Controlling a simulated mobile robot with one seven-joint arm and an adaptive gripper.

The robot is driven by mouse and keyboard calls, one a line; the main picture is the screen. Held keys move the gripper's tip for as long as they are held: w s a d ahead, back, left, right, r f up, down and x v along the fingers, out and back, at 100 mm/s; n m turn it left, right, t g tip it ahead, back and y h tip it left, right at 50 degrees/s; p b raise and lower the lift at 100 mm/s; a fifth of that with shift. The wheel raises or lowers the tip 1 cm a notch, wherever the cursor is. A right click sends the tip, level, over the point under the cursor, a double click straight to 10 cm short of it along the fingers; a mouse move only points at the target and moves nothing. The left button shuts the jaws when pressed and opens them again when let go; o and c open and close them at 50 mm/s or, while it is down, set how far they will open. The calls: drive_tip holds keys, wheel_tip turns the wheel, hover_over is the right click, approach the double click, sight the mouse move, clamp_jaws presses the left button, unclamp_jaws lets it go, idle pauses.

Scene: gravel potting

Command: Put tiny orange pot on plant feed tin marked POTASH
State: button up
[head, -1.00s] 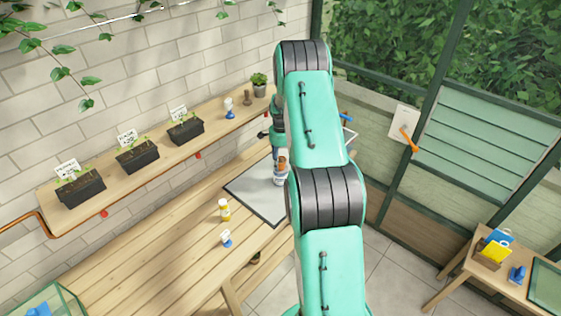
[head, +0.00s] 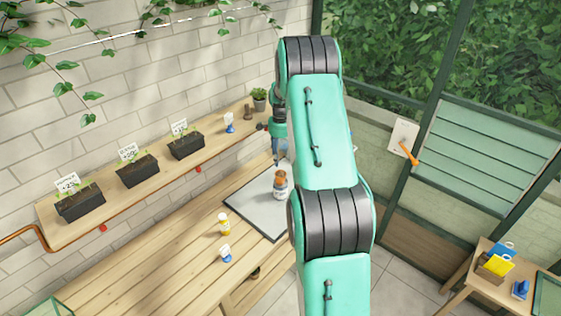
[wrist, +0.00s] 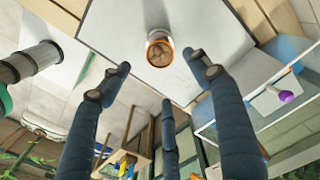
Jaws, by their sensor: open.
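The tiny orange pot (head: 280,176) stands upright on a pale, labelled tin (head: 280,193) on the grey mat. The label is too small to read, so I cannot tell whether it says POTASH. In the wrist view, the pot's round orange rim (wrist: 160,52) shows with the tin's white side (wrist: 157,34) beyond it. My gripper (wrist: 161,70) is open, its fingers spread and apart from the pot. In the head view my gripper (head: 280,156) is just above the pot, partly hidden by my arm.
The grey mat (head: 248,197) lies on the wooden bench. The shelf behind holds black planters (head: 137,170) and a small potted plant (head: 259,98). The bench's front left is clear.

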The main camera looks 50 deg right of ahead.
drive_tip(key=shift+r, duration=0.25)
idle(0.6)
drive_tip(key=s+a+r+n+t+h, duration=0.1)
drive_tip(key=s+a+r+n, duration=0.3)
drive_tip(key=a+r, duration=1.05)
drive_tip(key=s+a+r+n+t, duration=0.1)
drive_tip(key=a+r+n, duration=0.4)
drive_tip(key=a+r, duration=0.95)
drive_tip(key=s+a+r+n+t, duration=0.1)
drive_tip(key=s+a+r+n, duration=0.15)
drive_tip(key=s+a, duration=0.45)
drive_tip(key=s+a+r+n+t, duration=0.1)
drive_tip(key=s+a+n, duration=0.3)
drive_tip(key=a, duration=0.5)
drive_tip(key=s+a+f+n, duration=0.1)
drive_tip(key=s+a+n, duration=0.1)
drive_tip(key=s+a, duration=0.2)
drive_tip(key=s+a+n+t+y, duration=0.1)
drive_tip(key=s+a, duration=0.4)
drive_tip(key=s, duration=0.6)
drive_tip(key=shift+s+f+n+t, duration=0.15)
drive_tip(key=shift+f+n+t, duration=0.2)
drive_tip(key=shift+n, duration=0.3)
